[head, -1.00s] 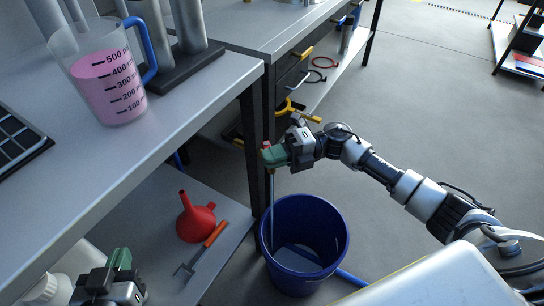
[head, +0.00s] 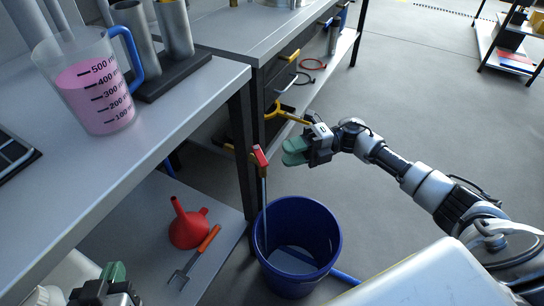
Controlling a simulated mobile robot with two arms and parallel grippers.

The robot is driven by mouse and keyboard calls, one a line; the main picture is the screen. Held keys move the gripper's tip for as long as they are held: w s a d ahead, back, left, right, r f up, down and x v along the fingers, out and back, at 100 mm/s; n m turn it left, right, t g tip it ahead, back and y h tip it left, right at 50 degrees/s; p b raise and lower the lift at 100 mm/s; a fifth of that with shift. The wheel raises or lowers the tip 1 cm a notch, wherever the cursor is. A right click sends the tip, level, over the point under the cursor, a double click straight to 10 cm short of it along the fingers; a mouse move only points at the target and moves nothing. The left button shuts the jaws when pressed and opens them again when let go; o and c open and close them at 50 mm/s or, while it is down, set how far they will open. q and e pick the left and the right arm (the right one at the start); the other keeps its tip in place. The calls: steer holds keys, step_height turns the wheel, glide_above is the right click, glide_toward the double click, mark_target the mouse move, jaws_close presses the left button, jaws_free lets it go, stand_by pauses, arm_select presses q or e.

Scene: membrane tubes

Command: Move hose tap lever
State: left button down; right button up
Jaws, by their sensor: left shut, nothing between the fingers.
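A small red tap lever (head: 260,155) stands by the dark bench leg, tilted, above a blue bucket (head: 335,240). A thin pale vertical line, a stream or a tube, runs from below it into the bucket; I cannot tell which. My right gripper (head: 290,152) has green fingertips. It is just right of the lever, apart from it, with its fingers parted and nothing between them. My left gripper (head: 114,272), also green-tipped, is at the bottom left edge, partly cut off. It is shut and empty, away from the tap.
A jug of pink liquid (head: 97,95) with a blue handle stands on the workbench (head: 190,105). A red funnel (head: 187,225) and an orange-handled fork (head: 207,241) lie on the lower shelf. A blue hose (head: 345,276) lies beside the bucket.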

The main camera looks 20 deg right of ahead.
steer(key=d, duration=0.3)
steer(key=shift+s+d, duration=0.1)
steer(key=shift+d, duration=0.2)
